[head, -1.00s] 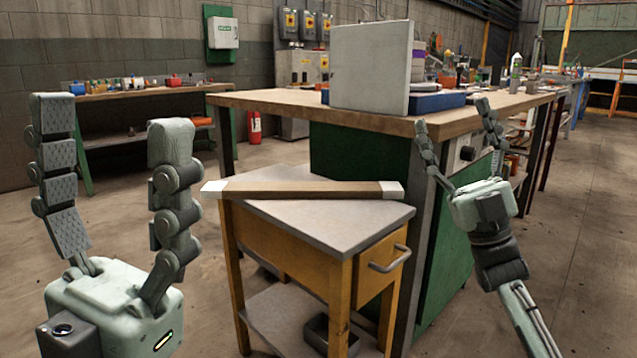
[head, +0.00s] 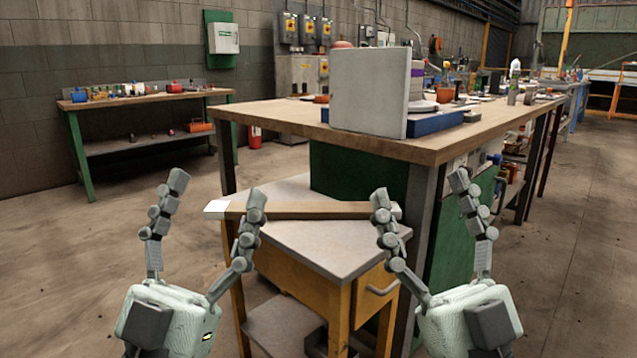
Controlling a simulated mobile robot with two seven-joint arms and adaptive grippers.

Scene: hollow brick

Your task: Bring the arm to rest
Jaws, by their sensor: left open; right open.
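My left gripper (head: 212,198) is open and empty at the lower left, its fingers pointing up and spread apart. Its right finger overlaps the left part of a wooden bar in the picture. My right gripper (head: 422,190) is open and empty at the lower right, fingers up. Its left finger overlaps the bar's right end. The wooden bar (head: 315,211) with pale ends lies across the top of the small yellow cart (head: 295,242). Neither gripper has the bar between its fingers, as far as I can see. I cannot tell whether either finger touches it.
A large workbench (head: 440,148) stands behind the cart, with a grey block (head: 370,92) and a blue tray (head: 440,121) on it. Another bench (head: 150,99) stands by the left wall. The floor (head: 90,270) at the left is clear.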

